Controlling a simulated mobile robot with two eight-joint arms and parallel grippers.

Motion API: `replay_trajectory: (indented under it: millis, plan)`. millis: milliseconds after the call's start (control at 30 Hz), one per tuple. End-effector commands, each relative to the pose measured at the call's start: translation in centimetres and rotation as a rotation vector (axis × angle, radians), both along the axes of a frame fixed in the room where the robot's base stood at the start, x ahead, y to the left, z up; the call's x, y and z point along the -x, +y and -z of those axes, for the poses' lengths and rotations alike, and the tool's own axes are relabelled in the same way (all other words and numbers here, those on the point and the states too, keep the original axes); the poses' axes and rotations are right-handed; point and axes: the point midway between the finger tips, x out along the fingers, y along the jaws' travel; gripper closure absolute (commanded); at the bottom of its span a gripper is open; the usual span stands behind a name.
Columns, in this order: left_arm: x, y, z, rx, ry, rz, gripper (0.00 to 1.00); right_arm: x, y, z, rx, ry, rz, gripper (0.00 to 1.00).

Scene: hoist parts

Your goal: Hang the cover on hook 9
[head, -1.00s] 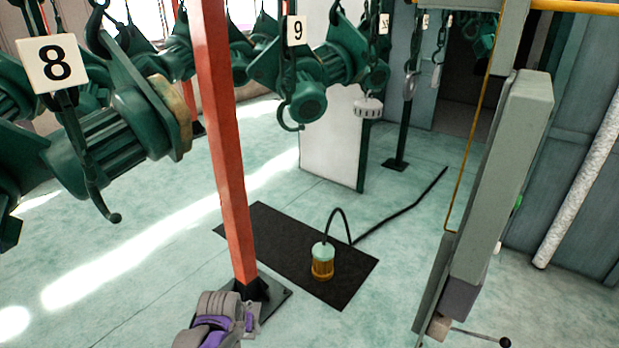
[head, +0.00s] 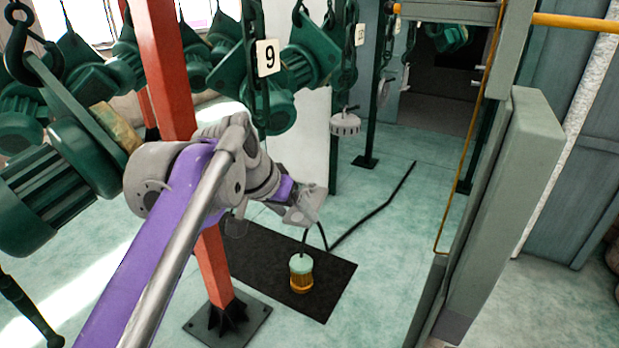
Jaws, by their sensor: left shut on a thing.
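The white plate 9 (head: 267,57) hangs on a dark chain at upper middle, in front of a green motor unit (head: 272,112). The lower end of hook 9 is hidden behind my arm. My left gripper (head: 306,207) is below and right of plate 9, over the far part of the black mat. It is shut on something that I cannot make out. A light grey slotted round cover (head: 345,123) hangs to the right of hook 9, on the neighbouring chain, apart from my gripper. My right gripper is out of view.
A red post (head: 168,60) stands left of hook 9, behind my left arm. More green motors hang at left. A teal and amber lamp (head: 301,273) with a black cable stands on the black mat (head: 340,285). A grey-green column (head: 500,210) is at right.

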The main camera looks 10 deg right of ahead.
Motion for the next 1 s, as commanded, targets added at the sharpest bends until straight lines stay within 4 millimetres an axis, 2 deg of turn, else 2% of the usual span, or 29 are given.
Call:
replay_trajectory:
  millis: [33,100,200,300,467,1000]
  plan:
    - [0.9,-0.8,-2.5,0.012,-0.011,0.025,1.0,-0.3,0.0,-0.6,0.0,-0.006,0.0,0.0]
    - [2.0,-1.5,-4.7,0.022,-0.022,0.055,1.0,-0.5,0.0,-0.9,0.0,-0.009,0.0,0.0]
    - [3.3,-2.2,-6.9,0.033,-0.033,0.084,1.0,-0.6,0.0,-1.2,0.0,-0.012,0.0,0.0]
    - [4.0,-2.5,-8.0,0.04,-0.037,0.1,1.0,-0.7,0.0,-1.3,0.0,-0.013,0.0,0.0]
    - [4.1,-2.4,-8.3,0.045,-0.036,0.105,1.0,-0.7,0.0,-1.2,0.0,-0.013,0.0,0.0]
    - [2.5,-0.3,-7.9,0.076,-0.015,0.111,1.0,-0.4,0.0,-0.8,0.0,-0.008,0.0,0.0]
